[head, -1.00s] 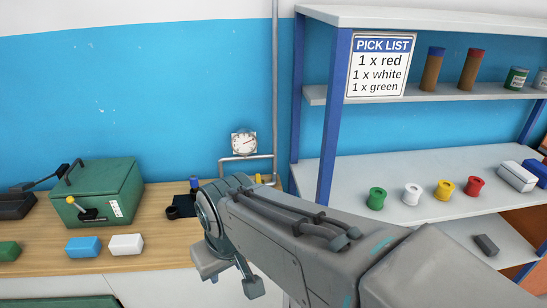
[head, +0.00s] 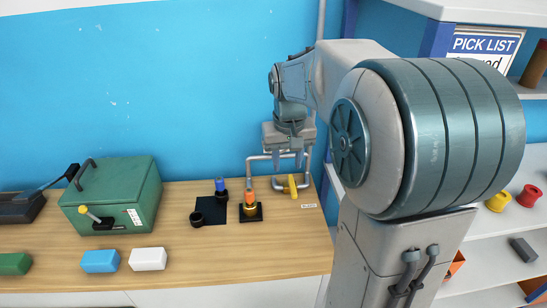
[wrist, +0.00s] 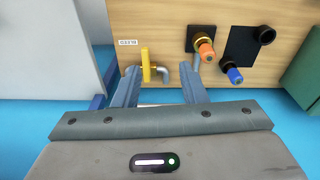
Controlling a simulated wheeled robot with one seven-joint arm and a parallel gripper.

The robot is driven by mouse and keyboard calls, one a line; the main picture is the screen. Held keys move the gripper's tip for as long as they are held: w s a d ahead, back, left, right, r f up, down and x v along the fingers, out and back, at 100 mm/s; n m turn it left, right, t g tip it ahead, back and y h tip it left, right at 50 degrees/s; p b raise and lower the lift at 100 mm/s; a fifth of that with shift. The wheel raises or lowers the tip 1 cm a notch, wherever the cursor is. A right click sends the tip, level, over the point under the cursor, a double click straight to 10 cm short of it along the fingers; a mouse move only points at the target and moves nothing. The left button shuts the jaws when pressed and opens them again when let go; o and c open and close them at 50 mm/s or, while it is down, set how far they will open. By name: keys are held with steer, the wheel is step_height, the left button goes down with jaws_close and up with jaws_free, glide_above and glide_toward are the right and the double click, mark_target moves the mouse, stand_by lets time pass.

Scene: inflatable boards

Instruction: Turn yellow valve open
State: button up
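The yellow valve handle (head: 293,187) is on a grey pipe (head: 252,166) at the back right of the wooden bench. In the wrist view the yellow valve handle (wrist: 146,66) shows between my two fingers, nearer the left one, and the pipe elbow (wrist: 162,71) is beside it. My gripper (head: 288,158) is above the valve, pointing down. In the wrist view my gripper (wrist: 158,74) has its fingers apart with nothing held between them. I cannot tell exactly how high the fingertips are above the handle.
An orange-topped connector (head: 249,204) and a blue-topped one (head: 220,188) stand left of the valve. A green box (head: 112,196), a blue block (head: 100,261) and a white block (head: 149,259) lie further left. Shelving with spools (head: 529,196) is at right.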

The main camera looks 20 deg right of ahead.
steer(key=g, duration=0.1)
glide_above(293, 184)
step_height(293, 184, down, 3)
steer(key=m, duration=0.1)
step_height(293, 184, down, 14)
steer(key=shift+a+f+p, duration=0.1)
steer(key=shift+f+p, duration=0.05)
steer(key=shift+p, duration=0.85)
jaws_close()
